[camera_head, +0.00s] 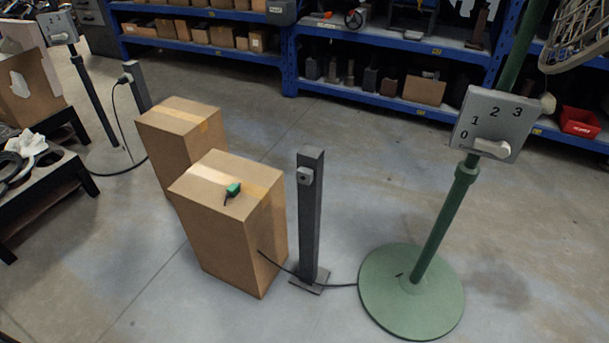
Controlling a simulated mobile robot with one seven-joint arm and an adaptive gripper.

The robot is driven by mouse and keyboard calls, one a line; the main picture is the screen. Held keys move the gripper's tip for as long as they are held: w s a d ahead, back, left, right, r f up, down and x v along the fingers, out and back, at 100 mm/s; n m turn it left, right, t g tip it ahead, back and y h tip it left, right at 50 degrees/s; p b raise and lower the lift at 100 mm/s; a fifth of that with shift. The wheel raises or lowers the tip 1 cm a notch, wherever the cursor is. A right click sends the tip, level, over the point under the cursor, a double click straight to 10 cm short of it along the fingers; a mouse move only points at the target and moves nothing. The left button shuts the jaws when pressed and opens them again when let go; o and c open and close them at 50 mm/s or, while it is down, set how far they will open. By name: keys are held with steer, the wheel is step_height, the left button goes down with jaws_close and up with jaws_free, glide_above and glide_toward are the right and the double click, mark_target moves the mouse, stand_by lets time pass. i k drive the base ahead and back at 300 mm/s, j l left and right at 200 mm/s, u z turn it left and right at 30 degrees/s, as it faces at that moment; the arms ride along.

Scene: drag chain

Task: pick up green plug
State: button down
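The green plug (233,189) lies on top of the nearer, taller cardboard box (240,240), close to the middle of its top face. It is small, with a short dark cable end at its lower left. A black cable (335,285) runs from this box's right side past the dark post to the green round base. Whether that cable joins the plug is hidden. My gripper is not in view.
A dark grey post (312,225) with a socket (305,176) stands just right of the box. A green stand (412,292) carries a numbered switch panel (495,124). A second box (170,150) stands behind left. Blue shelves (275,55) line the back; floor between is clear.

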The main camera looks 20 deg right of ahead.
mark_target(233, 189)
steer(key=i+j+z, duration=0.1)
steer(key=i+j, duration=0.25)
steer(key=i+j+z, duration=0.1)
steer(key=i+j, duration=0.2)
steer(key=j, duration=0.25)
steer(key=i+j+z, duration=0.1)
steer(key=i+j, duration=0.2)
steer(key=j, duration=0.15)
steer(key=z, duration=1.1)
steer(key=i+l, duration=0.2)
steer(key=i+l+u, duration=0.1)
steer(key=u, duration=0.35)
steer(key=l+u, duration=0.45)
steer(key=j+u, duration=0.1)
steer(key=u, duration=0.7)
